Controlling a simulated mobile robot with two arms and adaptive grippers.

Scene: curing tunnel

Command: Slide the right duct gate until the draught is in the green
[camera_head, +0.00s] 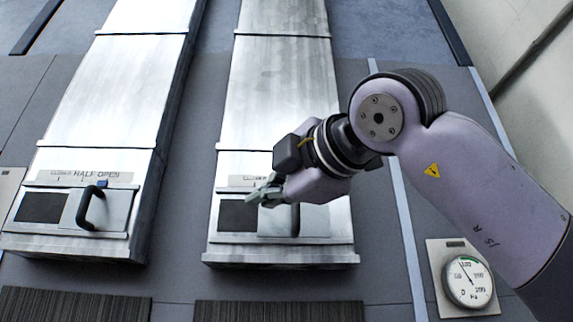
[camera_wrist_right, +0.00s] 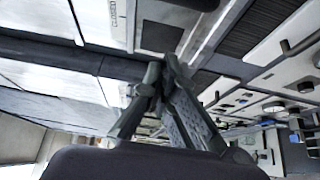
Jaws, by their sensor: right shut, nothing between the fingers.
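The right duct (camera_head: 283,90) is a long bright metal channel. Its gate (camera_head: 318,221) is a flat plate near the duct's front end, with a dark opening (camera_head: 237,215) to its left. The gate's dark upright handle (camera_head: 296,221) shows partly below my right gripper (camera_head: 258,197). That gripper is shut and empty, its fingertips over the opening's upper right. In the right wrist view its fingers (camera_wrist_right: 157,82) meet close to the dark opening (camera_wrist_right: 161,36). The draught gauge (camera_head: 468,282) at lower right has a green band near its top; I cannot tell exactly where the needle reads. My left gripper is out of view.
The left duct (camera_head: 110,90) runs parallel, with its own gate, black handle (camera_head: 90,205) and a scale reading HALF OPEN. Dark ribbed panels (camera_head: 75,306) lie in front of both ducts. My right arm covers part of the right duct's scale.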

